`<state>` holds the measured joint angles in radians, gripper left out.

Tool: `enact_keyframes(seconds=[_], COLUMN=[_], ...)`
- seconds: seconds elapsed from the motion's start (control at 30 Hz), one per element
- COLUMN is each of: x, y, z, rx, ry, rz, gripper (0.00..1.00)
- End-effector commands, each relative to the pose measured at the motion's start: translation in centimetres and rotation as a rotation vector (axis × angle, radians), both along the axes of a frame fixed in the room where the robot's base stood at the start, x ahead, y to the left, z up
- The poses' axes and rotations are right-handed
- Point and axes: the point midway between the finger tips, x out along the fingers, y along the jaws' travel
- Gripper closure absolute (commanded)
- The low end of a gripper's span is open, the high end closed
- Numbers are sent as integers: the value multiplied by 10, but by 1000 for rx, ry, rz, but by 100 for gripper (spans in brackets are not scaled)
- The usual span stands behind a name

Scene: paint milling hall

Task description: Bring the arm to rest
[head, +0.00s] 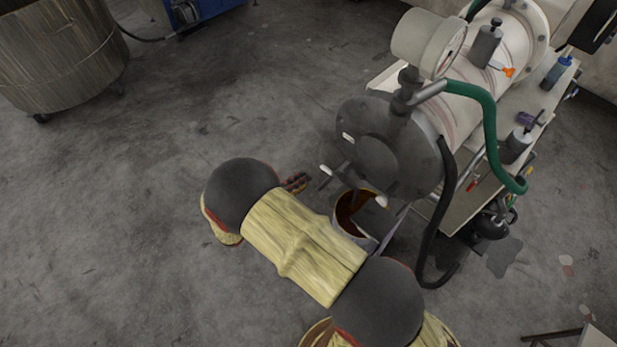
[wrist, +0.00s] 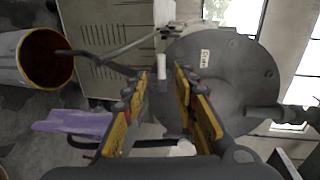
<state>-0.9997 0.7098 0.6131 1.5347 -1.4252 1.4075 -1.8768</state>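My gripper (wrist: 160,76) is open in the wrist view, its two yellow-padded fingers apart with nothing held between them. Beyond the fingers is the round dark end plate (wrist: 222,75) of the mill, with a pale handle in line with the gap. In the head view my arm, in a pale yellow cover with dark round joints, reaches across the lower middle. Only the dark, striped finger part of my gripper (head: 296,182) shows past the far joint, to the left of the mill; the rest is hidden by the arm.
A bucket of brown paint (head: 344,228) stands close beside my arm, below the mill's end plate (head: 360,135); the wrist view shows it at the left. A green hose (head: 490,130) and a black hose hang at the right. A large vat (head: 60,60) stands upper left. Floor at left is clear.

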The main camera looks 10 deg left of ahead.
Motion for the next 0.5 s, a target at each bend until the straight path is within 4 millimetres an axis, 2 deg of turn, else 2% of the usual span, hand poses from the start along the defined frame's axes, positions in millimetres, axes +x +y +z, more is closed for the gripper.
enact_keyframes(seconds=[0.5], x=[-6], y=[4], z=[1], rx=[-1], ry=[0], rz=[0], gripper=[72])
